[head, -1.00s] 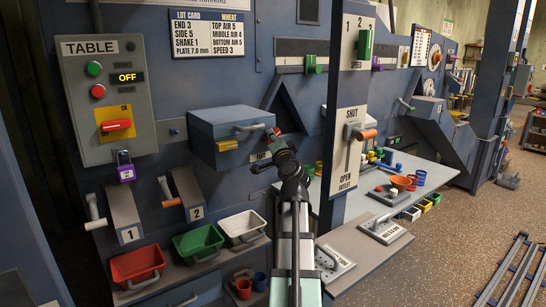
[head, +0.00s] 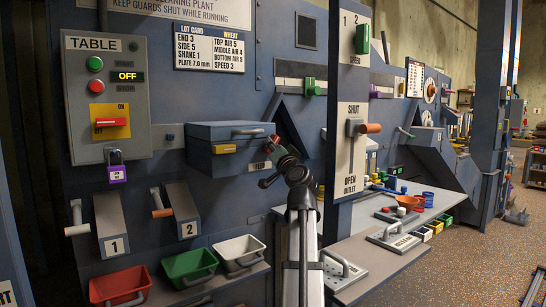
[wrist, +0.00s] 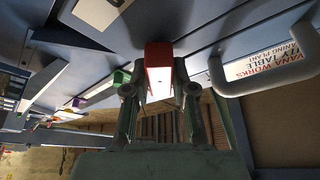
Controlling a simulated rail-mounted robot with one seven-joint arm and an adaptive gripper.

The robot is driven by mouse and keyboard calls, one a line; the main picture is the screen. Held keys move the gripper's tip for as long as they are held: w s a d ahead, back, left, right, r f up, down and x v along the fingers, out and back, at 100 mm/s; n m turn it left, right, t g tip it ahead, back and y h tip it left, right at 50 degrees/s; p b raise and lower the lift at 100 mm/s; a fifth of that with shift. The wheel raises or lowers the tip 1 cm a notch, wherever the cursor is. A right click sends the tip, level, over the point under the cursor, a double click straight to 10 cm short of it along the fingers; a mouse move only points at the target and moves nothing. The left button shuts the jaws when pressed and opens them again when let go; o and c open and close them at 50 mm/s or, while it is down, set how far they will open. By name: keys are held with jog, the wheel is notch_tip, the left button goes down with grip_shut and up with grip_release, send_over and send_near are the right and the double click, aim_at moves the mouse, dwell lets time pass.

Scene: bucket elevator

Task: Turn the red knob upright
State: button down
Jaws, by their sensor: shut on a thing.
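In the wrist view a red block-shaped knob (wrist: 158,68) stands between the two fingertips of my gripper (wrist: 158,90), which is shut on it. In the head view my gripper (head: 275,149) is at the right front of the blue box, below its handle. A small red part (head: 269,141) shows at its tip, and the fingers mostly hide it. Another red knob (head: 110,123) lies horizontal on the yellow ON/OFF plate (head: 98,112) of the TABLE panel, well left of my gripper and apart from it.
The blue box (head: 215,133) with a grey handle is close beside my gripper. A post with an outlet lever (head: 368,128) stands to the right. Red (head: 120,288), green (head: 190,267) and white (head: 240,252) bins sit below. A grey handle (wrist: 245,85) is right of my fingers in the wrist view.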

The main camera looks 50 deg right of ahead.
jog(key=shift+r, duration=0.1)
dwell(0.4)
jog(key=c, duration=1)
grip_release()
jog(key=shift+o, duration=0.2)
jog(key=v, duration=1.2)
jog(key=shift+d, duration=0.1)
